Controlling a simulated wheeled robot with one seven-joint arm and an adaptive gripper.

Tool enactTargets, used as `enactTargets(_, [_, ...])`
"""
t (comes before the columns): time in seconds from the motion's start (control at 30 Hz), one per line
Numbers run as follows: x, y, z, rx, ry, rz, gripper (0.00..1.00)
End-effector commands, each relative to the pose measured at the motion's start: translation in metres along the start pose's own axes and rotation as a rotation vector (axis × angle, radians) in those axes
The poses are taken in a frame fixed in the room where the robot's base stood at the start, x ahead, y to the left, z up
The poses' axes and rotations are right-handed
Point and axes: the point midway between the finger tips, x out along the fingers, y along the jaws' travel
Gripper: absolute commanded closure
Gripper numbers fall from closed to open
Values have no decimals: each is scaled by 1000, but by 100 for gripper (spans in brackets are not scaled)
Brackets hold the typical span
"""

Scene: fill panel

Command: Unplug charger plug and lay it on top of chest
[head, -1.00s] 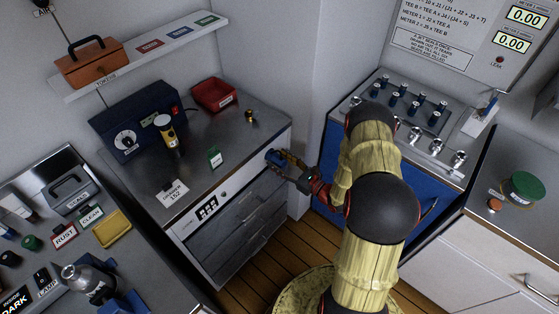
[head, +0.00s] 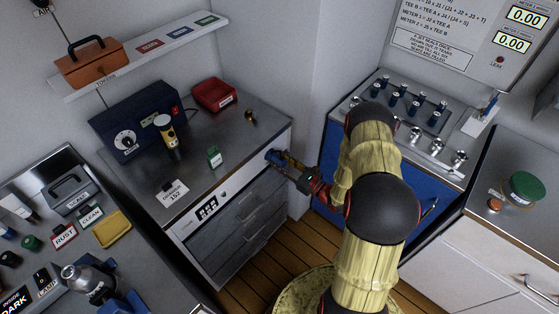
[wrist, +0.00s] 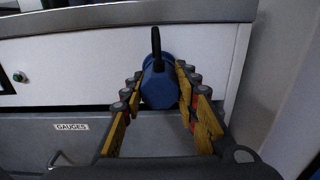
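The charger plug (wrist: 158,88) is a blue, faceted piece with a black cable rising from it, at the white upper front of the chest of drawers. It shows small in the head view (head: 272,156). My gripper (wrist: 160,80) has its yellow-padded fingers on either side of the plug, and the tips appear to touch it. The plug still appears against the front; its socket is hidden. The chest (head: 225,165) has a grey metal top with bare room at its right front, above my gripper.
On the chest top stand a dark blue box (head: 140,120) with a dial, a yellow-black cylinder (head: 167,131), a red bin (head: 213,95), a green tag (head: 214,157), a small brass piece (head: 250,116) and a white drawer card (head: 172,192). A blue-fronted unit (head: 330,165) stands to the right.

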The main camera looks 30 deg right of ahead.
Motion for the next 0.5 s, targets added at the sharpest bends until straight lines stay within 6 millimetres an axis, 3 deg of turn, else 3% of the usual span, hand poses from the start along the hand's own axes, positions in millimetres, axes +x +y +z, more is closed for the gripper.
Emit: enactTargets(0.5, [0, 0, 0, 0, 0, 0, 100])
